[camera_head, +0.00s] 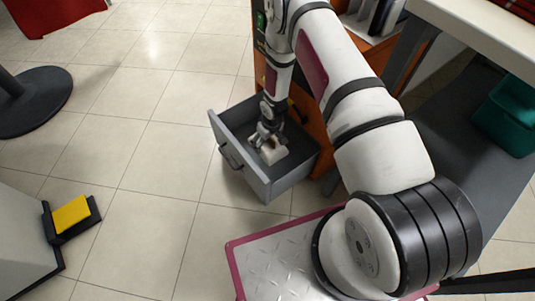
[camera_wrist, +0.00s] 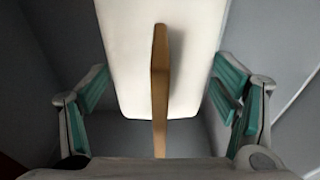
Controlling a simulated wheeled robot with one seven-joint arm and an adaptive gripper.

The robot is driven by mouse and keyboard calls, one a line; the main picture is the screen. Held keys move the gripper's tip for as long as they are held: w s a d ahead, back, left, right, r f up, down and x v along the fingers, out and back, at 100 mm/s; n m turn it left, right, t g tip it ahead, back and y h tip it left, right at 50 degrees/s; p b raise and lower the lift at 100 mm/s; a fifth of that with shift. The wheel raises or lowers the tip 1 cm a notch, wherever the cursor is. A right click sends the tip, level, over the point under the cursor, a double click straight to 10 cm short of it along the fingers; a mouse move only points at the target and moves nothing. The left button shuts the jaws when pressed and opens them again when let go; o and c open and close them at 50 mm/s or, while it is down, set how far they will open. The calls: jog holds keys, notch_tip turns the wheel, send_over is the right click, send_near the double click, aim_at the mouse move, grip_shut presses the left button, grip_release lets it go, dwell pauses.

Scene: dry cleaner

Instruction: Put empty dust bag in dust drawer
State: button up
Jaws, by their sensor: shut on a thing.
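The dust drawer (camera_head: 262,189) is a grey, open-topped drawer pulled out from an orange cabinet, with a dark handle on its front. My gripper (camera_head: 266,137) reaches down into it from above. The dust bag (camera_head: 273,154) is a pale, off-white block at the gripper's fingers, inside the drawer's outline. In the wrist view the white bag (camera_wrist: 124,60) has a tan strip (camera_wrist: 160,80) standing along its middle, between my two green-padded fingers. My gripper is shut on the bag. Whether the bag touches the drawer floor cannot be told.
The orange cabinet (camera_head: 313,125) stands right behind the drawer. A grey unit with a yellow pedal (camera_head: 71,214) is at the lower left, and a round black stand base (camera_head: 35,100) at the upper left. A teal bin (camera_head: 507,115) is at the right. Tiled floor left of the drawer is clear.

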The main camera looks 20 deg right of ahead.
jog(key=shift+f+b, duration=1.95)
jog(key=shift+f, duration=1.5)
jog(key=shift+f, duration=0.15)
jog(key=o, duration=1.2)
jog(key=r+p, duration=0.1)
jog(key=r, duration=0.3)
jog(key=s+r+p, duration=0.1)
jog(key=r+p, duration=0.1)
jog(key=r, duration=0.2)
jog(key=r+p, duration=0.2)
jog(key=r, duration=0.2)
jog(key=shift+s+d+r, duration=0.1)
jog(key=shift+s+d, duration=0.2)
jog(key=shift+s, duration=0.05)
jog(key=shift+s, duration=0.1)
